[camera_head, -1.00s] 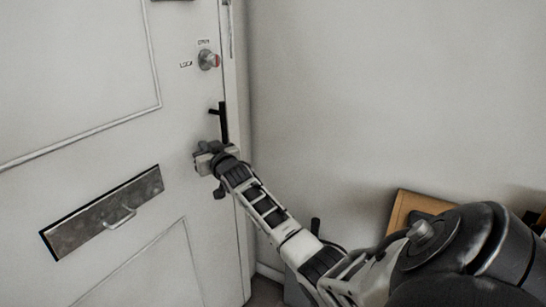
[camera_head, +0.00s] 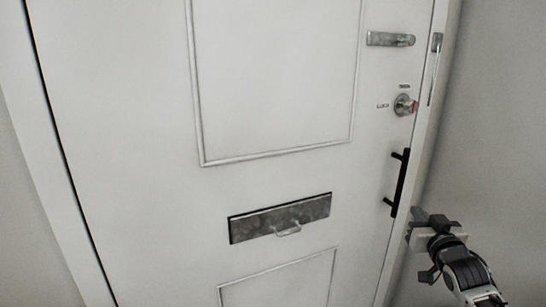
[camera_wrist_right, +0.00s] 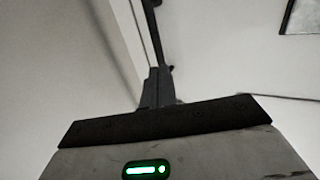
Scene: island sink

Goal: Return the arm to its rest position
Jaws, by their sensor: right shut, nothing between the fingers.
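My right gripper (camera_head: 418,214) is at the lower right of the head view, just below and to the right of the black door handle (camera_head: 399,183). In the right wrist view its fingers (camera_wrist_right: 157,88) are together, with nothing between them. The handle also shows beyond the fingertips in the wrist view (camera_wrist_right: 160,50); I cannot tell the exact gap between them. The right forearm reaches in from the lower right corner. My left gripper is not in view.
A white panelled door (camera_head: 150,130) fills most of the head view and looks closed. It has a metal mail slot (camera_head: 280,217), a round lock knob (camera_head: 404,105) and a metal latch (camera_head: 390,39). A bare grey wall (camera_head: 500,130) stands at the right, close to my arm.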

